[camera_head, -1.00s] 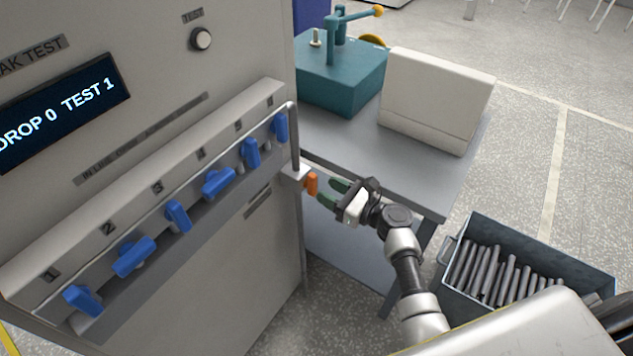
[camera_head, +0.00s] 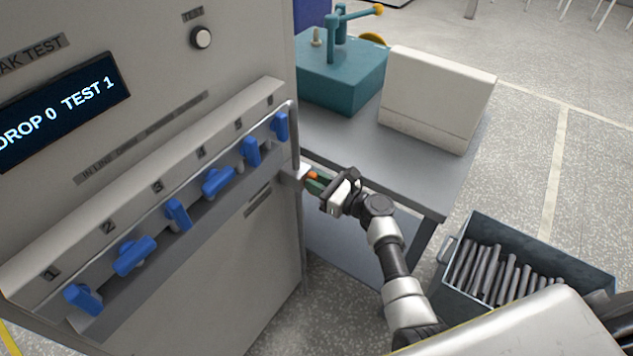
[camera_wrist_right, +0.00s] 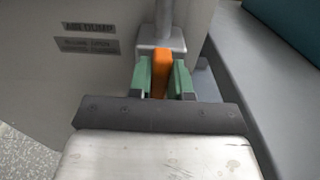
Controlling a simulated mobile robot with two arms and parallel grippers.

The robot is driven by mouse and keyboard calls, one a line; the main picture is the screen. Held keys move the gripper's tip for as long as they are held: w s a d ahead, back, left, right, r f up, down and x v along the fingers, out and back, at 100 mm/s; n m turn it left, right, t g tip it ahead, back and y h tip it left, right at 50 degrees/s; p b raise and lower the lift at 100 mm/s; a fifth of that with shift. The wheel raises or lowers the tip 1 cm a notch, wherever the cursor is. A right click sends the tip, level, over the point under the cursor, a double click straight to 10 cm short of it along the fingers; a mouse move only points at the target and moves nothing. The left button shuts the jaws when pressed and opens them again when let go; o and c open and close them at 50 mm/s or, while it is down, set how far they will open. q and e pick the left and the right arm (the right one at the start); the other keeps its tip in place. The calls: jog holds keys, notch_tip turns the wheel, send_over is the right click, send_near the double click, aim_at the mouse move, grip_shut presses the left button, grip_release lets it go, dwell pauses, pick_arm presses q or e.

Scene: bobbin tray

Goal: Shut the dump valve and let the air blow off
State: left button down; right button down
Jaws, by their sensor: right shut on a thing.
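The dump valve's orange handle (camera_head: 312,175) is at the right edge of the grey test cabinet (camera_head: 230,240), below the end of the row of blue valves. In the right wrist view the orange handle (camera_wrist_right: 160,73) stands upright between the green fingertips, below a grey valve block (camera_wrist_right: 160,38) with a pipe rising from it. My right gripper (camera_head: 315,181) is shut on the handle, its fingers hiding part of it; it also shows in the right wrist view (camera_wrist_right: 160,80). The cabinet display (camera_head: 65,112) reads "DROP 0 TEST 1". My left gripper is not in view.
Several blue valve handles (camera_head: 135,256) line the cabinet front under a thin rail. A grey table (camera_head: 420,180) to the right bears a teal fixture (camera_head: 340,75) and a white box (camera_head: 435,100). A bin (camera_head: 540,240) of dark rods stands at the lower right.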

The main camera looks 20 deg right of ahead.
pick_arm(q)
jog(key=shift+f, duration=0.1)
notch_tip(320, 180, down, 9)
jog(key=b, duration=0.9)
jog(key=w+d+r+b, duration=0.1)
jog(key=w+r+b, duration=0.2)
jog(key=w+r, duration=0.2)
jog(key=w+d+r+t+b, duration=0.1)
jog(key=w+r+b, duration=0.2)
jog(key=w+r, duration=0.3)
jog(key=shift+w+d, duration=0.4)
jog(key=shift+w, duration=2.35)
pick_arm(e)
jog(key=shift+s+a+f+n, duration=0.1)
jog(key=shift+a+f+n, duration=0.1)
jog(key=shift+n, duration=2.85)
jog(key=shift+s+a+f+n, duration=0.15)
jog(key=shift+f+n, duration=0.1)
jog(key=shift+n, duration=2.75)
jog(key=shift+s+a+f+n, duration=0.1)
jog(key=shift+f+n, duration=0.1)
jog(key=shift+n, duration=2.85)
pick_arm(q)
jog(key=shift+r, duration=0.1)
pick_arm(e)
jog(key=c, duration=1)
grip_release()
jog(key=shift+c, duration=0.2)
